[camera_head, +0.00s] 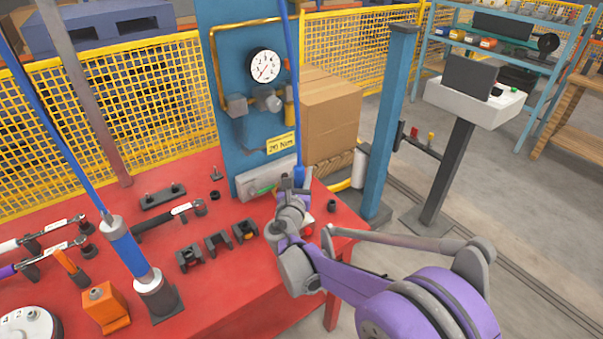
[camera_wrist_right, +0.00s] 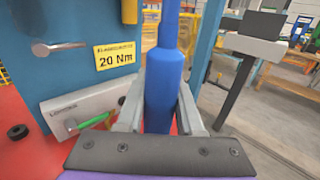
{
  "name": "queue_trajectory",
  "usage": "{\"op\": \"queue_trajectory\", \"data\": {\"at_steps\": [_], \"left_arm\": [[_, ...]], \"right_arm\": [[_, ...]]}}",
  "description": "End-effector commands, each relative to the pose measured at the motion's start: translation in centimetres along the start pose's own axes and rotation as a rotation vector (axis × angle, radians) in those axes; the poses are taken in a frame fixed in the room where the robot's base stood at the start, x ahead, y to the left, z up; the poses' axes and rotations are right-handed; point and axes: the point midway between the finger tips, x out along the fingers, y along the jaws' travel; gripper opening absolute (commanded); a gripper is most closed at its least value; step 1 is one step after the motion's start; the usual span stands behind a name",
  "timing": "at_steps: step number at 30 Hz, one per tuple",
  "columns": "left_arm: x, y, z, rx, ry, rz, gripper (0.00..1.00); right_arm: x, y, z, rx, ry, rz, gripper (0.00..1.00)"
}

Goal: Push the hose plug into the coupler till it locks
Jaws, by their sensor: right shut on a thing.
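My right gripper (camera_head: 293,190) is shut on a blue sleeve that narrows upward into a blue hose (camera_head: 291,90). In the right wrist view the sleeve (camera_wrist_right: 165,90) stands upright between the two grey fingers. Its lower end, where a plug tip could be, is hidden behind the gripper. Grey and brass fittings (camera_head: 272,102) sit on the blue panel (camera_head: 235,165) under a round gauge. A brass piece (camera_wrist_right: 129,10) shows at the top of the wrist view. I cannot tell which part is the coupler. My left gripper is not in view.
A pale plate with a green handle (camera_head: 265,187) stands at the panel's foot, close to my right gripper. The red table (camera_head: 220,285) holds black blocks, tools and an orange block (camera_head: 105,307). A blue-and-silver tool (camera_head: 130,255) stands at left. A cardboard box (camera_head: 330,115) is behind.

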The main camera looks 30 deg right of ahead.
Motion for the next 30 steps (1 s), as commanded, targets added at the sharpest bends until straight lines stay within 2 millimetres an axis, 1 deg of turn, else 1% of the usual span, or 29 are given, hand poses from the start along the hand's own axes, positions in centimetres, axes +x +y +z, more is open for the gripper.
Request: {"op": "queue_trajectory", "data": {"at_steps": [30], "left_arm": [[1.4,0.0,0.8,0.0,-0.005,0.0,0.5]], "right_arm": [[0.0,0.0,-2.1,0.0,0.0,0.0,0.0]]}}
